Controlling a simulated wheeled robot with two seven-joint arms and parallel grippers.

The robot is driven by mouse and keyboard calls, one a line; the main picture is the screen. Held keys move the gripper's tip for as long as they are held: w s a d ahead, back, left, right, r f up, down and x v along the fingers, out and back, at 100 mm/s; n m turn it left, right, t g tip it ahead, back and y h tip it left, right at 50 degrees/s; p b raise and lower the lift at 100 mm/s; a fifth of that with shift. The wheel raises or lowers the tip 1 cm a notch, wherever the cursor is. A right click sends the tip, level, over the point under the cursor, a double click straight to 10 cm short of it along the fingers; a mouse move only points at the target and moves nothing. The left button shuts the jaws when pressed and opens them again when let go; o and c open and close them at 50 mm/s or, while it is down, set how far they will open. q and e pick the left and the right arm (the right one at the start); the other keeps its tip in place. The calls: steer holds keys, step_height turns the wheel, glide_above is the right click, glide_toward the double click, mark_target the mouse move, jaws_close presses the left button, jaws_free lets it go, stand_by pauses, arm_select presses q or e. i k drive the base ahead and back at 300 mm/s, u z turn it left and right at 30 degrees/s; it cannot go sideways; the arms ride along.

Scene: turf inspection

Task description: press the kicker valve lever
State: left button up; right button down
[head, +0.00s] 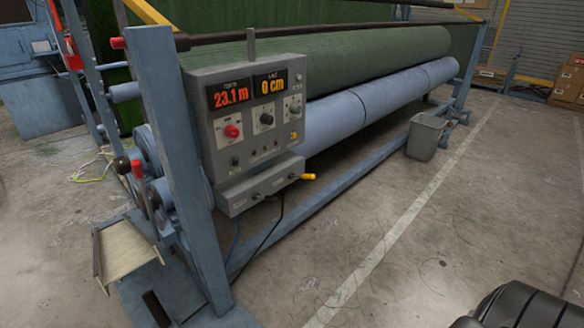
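Several levers show on the blue machine; I cannot tell by label which is the kicker valve lever. A lever with a black ball knob (121,165) and a red-gripped lever (137,169) stand at the machine's left end. A short yellow handle (308,177) sticks out to the right from the lower box of the grey control panel (223,150). The panel's displays read 23.1 m and 0 cm, and a red button (232,131) is below them.
A green turf roll (370,68) lies behind a blue roller (400,92). A grey bin (426,137) stands by the frame's right end. Cables hang below the panel. A metal tray (128,250) juts out at lower left.

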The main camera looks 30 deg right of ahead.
mark_target(309, 177)
steer(key=u, duration=0.25)
steer(key=i, duration=1.5)
steer(key=z, duration=1)
